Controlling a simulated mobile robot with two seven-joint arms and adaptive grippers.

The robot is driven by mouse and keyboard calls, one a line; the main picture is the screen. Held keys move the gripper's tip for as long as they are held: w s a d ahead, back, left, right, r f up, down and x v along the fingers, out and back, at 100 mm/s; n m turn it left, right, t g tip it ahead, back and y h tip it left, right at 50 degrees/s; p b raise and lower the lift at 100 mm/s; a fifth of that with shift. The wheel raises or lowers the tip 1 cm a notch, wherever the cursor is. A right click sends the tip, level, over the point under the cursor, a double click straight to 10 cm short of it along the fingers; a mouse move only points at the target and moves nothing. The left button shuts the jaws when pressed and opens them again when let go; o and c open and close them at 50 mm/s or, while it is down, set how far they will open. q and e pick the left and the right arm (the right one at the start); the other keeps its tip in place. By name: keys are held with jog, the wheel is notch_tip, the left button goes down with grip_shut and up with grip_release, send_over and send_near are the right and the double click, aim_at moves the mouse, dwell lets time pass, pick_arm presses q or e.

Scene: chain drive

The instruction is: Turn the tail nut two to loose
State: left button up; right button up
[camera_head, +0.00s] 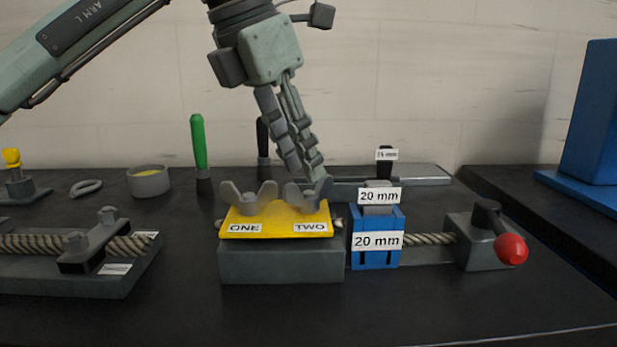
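The yellow plate (275,222) on a grey block carries two grey wing nuts above labels ONE and TWO. Wing nut TWO (309,197) is on the right, and its upper part is close behind or under my fingertips. Wing nut ONE (248,200) is on the left, with its wings spread left and right. My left gripper (305,177) reaches down from above, tilted, with its fingers close together right at nut TWO. I cannot tell whether the fingers touch or grip the nut. My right gripper is not in view.
A blue block (376,258) labelled 20 mm sits right of the plate on a rope line, leading to a grey block with a red-knobbed lever (511,249). A rope clamp (93,250) stands left. A green-handled tool (198,145) and grey cup (149,182) stand behind.

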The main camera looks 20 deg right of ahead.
pick_arm(q)
jog(key=shift+x, duration=2.15)
jog(key=shift+w, duration=0.1)
grip_shut()
jog(key=shift+n+t+b, duration=0.3)
jog(key=shift+n+b, duration=0.5)
jog(key=shift+n, duration=0.2)
grip_release()
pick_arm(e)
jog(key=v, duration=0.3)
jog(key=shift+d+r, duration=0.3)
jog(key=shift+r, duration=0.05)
pick_arm(q)
jog(key=shift+r, duration=0.15)
jog(key=v, duration=1.1)
jog(key=shift+r, duration=0.4)
